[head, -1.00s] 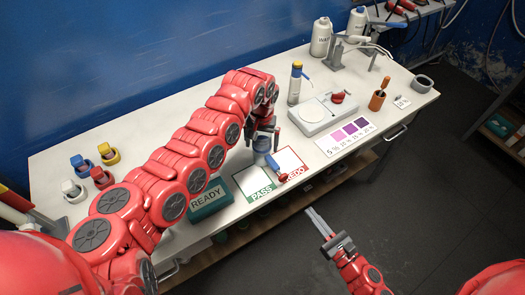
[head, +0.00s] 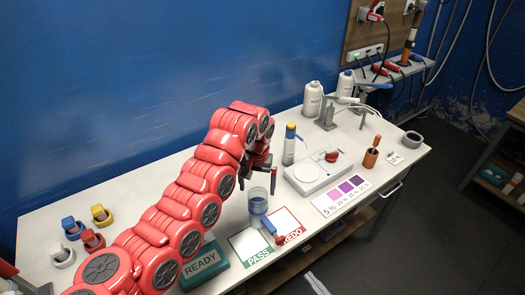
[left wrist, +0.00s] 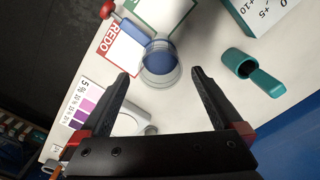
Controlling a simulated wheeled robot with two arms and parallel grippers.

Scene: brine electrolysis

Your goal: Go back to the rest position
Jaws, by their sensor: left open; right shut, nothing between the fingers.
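My left gripper (head: 258,184) is open and empty in the head view, just above and behind a clear beaker (head: 257,203) with blue contents. In the left wrist view its fingers (left wrist: 160,74) are spread and the beaker (left wrist: 160,62) stands beyond their tips, not gripped. The beaker is upright on the table by the PASS (head: 249,249) and REDO (head: 287,222) cards. My right gripper (head: 317,284) shows only as shut grey fingers at the bottom edge of the head view, apart from the table.
The white table (head: 150,199) bears a teal READY block (head: 204,262), a scale (head: 317,172), a colour chart (head: 341,196) and white bottles at the back. A small blue and red tool (head: 271,230) lies in front of the beaker. Blue wall stands behind.

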